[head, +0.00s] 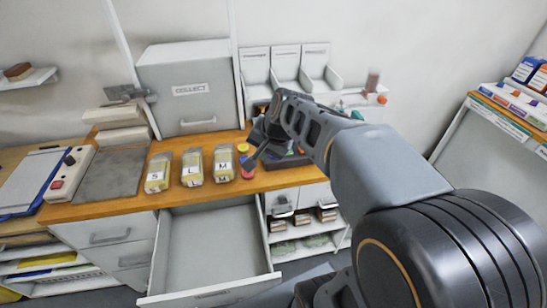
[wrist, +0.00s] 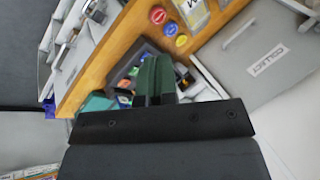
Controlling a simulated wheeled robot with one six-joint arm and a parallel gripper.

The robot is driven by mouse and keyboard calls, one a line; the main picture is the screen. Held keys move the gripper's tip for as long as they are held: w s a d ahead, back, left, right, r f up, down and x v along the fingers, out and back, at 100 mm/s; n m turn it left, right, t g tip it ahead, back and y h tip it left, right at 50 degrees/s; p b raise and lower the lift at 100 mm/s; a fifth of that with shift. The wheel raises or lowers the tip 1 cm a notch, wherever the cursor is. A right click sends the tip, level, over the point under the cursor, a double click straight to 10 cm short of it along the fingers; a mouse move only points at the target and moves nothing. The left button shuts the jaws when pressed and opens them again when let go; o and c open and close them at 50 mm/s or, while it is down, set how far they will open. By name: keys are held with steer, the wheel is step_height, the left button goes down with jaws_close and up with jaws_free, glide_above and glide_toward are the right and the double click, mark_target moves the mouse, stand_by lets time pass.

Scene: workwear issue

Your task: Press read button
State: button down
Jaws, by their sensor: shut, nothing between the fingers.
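No label reading "read" can be made out in either view. A pale control box (head: 69,176) with a red button (head: 57,184) and a black knob (head: 69,160) sits at the left of the wooden counter. A red disc (wrist: 158,15), a blue-centred disc (wrist: 170,30) and a yellow disc (wrist: 181,41) lie in a row on the counter in the wrist view; I cannot tell if they are buttons. My gripper (head: 249,165) is shut and empty, over the counter by the discs, far right of the control box. Its fingers (wrist: 154,78) hide part of a dark tray.
Bagged packs marked S (head: 158,173), L (head: 192,168) and M (head: 223,164) stand on the counter (head: 140,207). A grey COLLECT cabinet (head: 189,92) is behind them. An open empty drawer (head: 212,245) juts out below. A clipboard (head: 33,182) lies far left.

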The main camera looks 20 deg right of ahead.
steer(key=w+d+f+m+t+y+b, duration=0.1)
steer(key=w+d+f+m, duration=0.3)
steer(key=w, duration=0.5)
steer(key=w+d+f+m+t+y+b, duration=0.1)
steer(key=w+d+f+m+t+b, duration=0.1)
steer(key=w+d+f+m, duration=0.2)
steer(key=w+d+m, duration=0.3)
steer(key=w+m, duration=0.1)
steer(key=w, duration=0.1)
steer(key=shift+m, duration=0.4)
steer(key=shift+f, duration=0.1)
step_height(320, 180, down, 8)
steer(key=b, duration=0.7)
steer(key=shift+f, duration=0.25)
stand_by(0.5)
steer(key=shift+f+b, duration=0.45)
steer(key=shift+b, duration=0.1)
steer(key=shift+s+f+b, duration=0.1)
steer(key=shift+f+b, duration=0.3)
steer(key=shift+f, duration=0.1)
stand_by(0.6)
steer(key=shift+r, duration=0.1)
steer(key=shift+r+p, duration=0.85)
steer(key=shift+r, duration=0.05)
